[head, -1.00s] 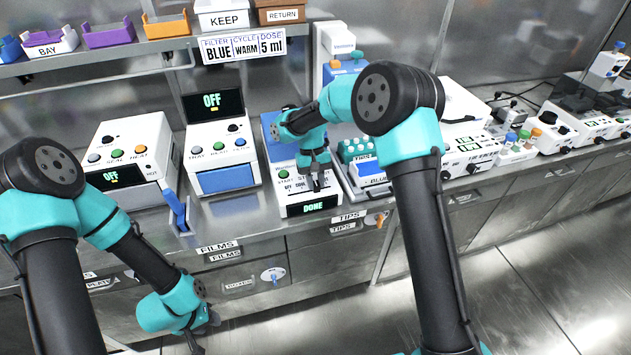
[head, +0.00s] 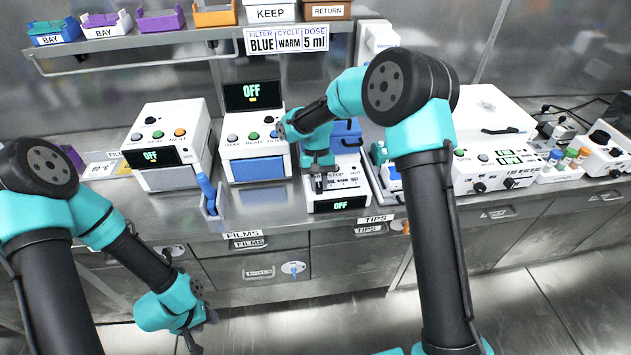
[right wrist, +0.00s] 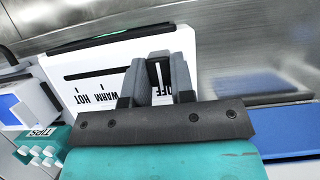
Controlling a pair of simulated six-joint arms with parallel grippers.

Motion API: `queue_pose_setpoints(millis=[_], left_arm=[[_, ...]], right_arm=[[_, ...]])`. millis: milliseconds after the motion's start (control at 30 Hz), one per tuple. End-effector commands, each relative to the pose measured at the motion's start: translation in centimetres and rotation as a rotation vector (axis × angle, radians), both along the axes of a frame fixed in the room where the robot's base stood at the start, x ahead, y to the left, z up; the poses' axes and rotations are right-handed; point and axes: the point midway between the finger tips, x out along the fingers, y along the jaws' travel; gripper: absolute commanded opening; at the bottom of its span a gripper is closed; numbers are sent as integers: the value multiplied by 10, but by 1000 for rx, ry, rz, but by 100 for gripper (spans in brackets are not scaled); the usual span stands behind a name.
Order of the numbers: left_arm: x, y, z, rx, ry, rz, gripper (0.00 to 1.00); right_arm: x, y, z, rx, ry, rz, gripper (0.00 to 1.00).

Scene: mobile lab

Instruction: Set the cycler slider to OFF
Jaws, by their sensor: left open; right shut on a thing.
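The cycler (head: 350,192) is the white unit in the middle of the bench. Its front display (head: 340,206) reads OFF in green. In the right wrist view its white panel (right wrist: 95,72) carries the marks HOT, WARM and OFF, upside down. My right gripper (head: 318,188) reaches down onto the panel's left part. My left gripper (head: 200,338) is open and empty, low in front of the drawers.
A tip rack lies to the cycler's right, partly behind my right arm. A shelf with bins and a sign (head: 287,40) runs above.

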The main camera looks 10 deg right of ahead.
Motion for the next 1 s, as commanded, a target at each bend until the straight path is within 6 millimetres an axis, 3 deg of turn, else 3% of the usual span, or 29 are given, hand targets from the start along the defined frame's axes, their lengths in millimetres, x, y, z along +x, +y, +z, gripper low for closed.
queue_pose_setpoints(millis=[233, 267, 500, 833, 1000], left_arm=[[0, 0, 0, 0, 0, 0, 43], [0, 0, 0, 0, 0, 0, 43], [0, 0, 0, 0, 0, 0, 43], [0, 0, 0, 0, 0, 0, 43], [0, 0, 0, 0, 0, 0, 43]], right_arm=[[1, 4, 0, 5, -5, 0, 0], [1, 5, 0, 5, -5, 0, 25], [1, 4, 0, 4, -4, 0, 48], [1, 3, 2, 3, -3, 0, 49], [7, 2, 15, 3, -6, -1, 49]])
